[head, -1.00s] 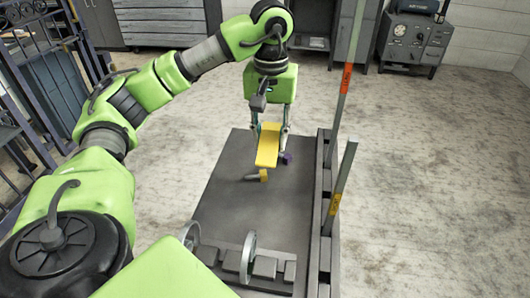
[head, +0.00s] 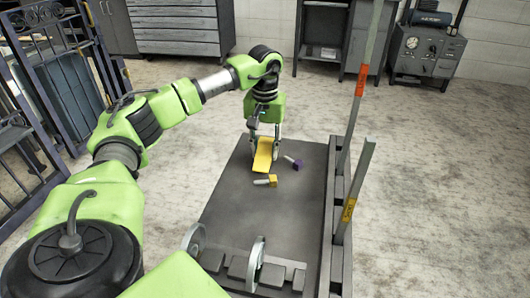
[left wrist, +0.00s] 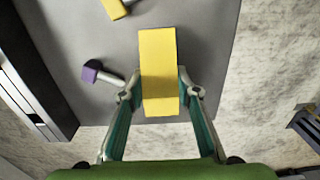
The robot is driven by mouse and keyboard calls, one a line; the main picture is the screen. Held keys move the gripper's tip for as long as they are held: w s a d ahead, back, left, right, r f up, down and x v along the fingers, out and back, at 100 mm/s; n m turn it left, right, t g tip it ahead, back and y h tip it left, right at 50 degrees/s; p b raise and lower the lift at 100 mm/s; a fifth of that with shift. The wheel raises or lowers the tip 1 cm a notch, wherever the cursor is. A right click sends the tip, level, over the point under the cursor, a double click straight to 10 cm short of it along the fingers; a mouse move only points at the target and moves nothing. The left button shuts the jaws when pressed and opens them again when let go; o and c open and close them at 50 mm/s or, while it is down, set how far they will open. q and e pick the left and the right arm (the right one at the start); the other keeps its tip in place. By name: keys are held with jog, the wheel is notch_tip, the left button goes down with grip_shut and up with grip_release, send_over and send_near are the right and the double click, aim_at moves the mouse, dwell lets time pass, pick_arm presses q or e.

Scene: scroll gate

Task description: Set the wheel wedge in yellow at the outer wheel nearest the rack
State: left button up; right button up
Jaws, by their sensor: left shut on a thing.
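The yellow wheel wedge (head: 262,156) is a long block between the fingers of my left gripper (head: 265,143), above the far part of the dark platform (head: 240,205). In the left wrist view, the left gripper (left wrist: 160,96) is shut on the wedge (left wrist: 158,60), one finger on each side. Two upright grey wheels stand at the platform's near end, the left wheel (head: 194,239) and the right wheel (head: 253,263). The rack (head: 332,215) runs along the platform's right side. My right gripper is not in view.
A yellow-headed pin (head: 272,181) and a purple-headed pin (head: 297,165) lie on the platform by the wedge. Upright posts with a red band (head: 360,82) and a yellow band (head: 349,209) rise at the right. Grey blocks (head: 238,267) sit beside the wheels.

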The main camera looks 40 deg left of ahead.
pick_arm(q)
jog(key=shift+f, duration=0.25)
jog(key=o, duration=1.2)
jog(key=shift+f, duration=0.1)
